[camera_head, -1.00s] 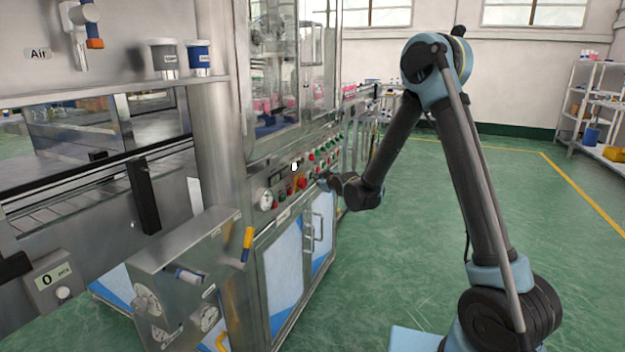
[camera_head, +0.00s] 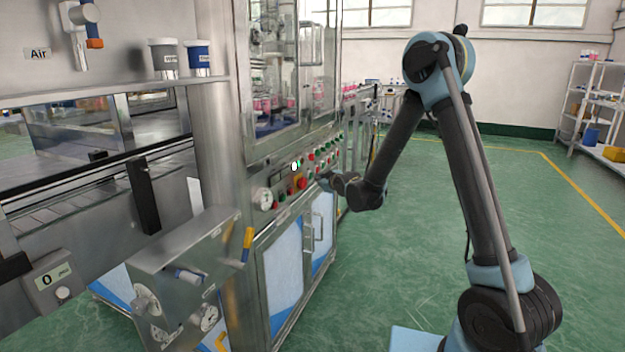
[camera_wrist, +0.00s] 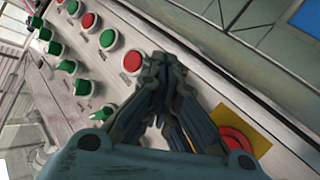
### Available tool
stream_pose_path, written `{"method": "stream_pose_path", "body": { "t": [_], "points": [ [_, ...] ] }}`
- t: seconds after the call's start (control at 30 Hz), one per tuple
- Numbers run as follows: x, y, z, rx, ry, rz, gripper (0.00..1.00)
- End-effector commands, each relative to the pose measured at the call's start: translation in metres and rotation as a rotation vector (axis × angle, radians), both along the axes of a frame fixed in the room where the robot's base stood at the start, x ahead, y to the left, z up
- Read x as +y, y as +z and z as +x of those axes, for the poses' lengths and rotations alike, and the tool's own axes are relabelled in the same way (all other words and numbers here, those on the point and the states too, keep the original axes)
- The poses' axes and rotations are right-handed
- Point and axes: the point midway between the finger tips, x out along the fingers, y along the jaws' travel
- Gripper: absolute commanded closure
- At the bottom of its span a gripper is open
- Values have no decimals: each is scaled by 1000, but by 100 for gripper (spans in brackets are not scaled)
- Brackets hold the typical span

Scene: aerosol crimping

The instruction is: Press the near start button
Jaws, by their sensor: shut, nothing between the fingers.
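The control panel (camera_head: 290,184) on the front of the crimping machine carries several green and red buttons. In the wrist view, a round red button (camera_wrist: 133,62) sits just left of the tips of my gripper (camera_wrist: 157,63). Which green control is the near start button, I cannot tell. My gripper (camera_head: 323,182) is shut and empty, its fingertips close over the panel. Whether they touch it is not clear. The fingers hide part of the panel.
A large red button on a yellow plate (camera_wrist: 240,138) lies right of my fingers in the wrist view. A round gauge (camera_head: 263,199) is at the panel's left end. Cabinet door handles (camera_head: 313,232) stick out below. Green floor (camera_head: 400,250) is open to the right.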

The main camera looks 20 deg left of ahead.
Motion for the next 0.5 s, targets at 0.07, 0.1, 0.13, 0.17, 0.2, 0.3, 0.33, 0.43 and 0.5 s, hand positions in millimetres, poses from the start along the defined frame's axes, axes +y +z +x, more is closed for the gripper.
{"method": "stream_pose_path", "body": {
  "t": [0.07, 0.1, 0.13, 0.17, 0.2, 0.3, 0.33, 0.43, 0.5],
  "points": [
    [-4, 0, 0, -1, -1, -1, 100],
    [-5, 0, 0, -1, -1, -1, 100],
    [-5, 0, 0, -1, -1, 0, 100],
    [-5, 0, 0, -1, -1, 0, 100],
    [-5, 0, 0, -1, -1, 0, 100],
    [-5, 0, 0, 0, 0, 0, 100],
    [-5, 0, 0, 0, 0, 0, 100],
    [-6, 0, 0, 0, 0, 0, 100],
    [-9, 0, 0, 1, -2, 0, 100]
  ]
}}
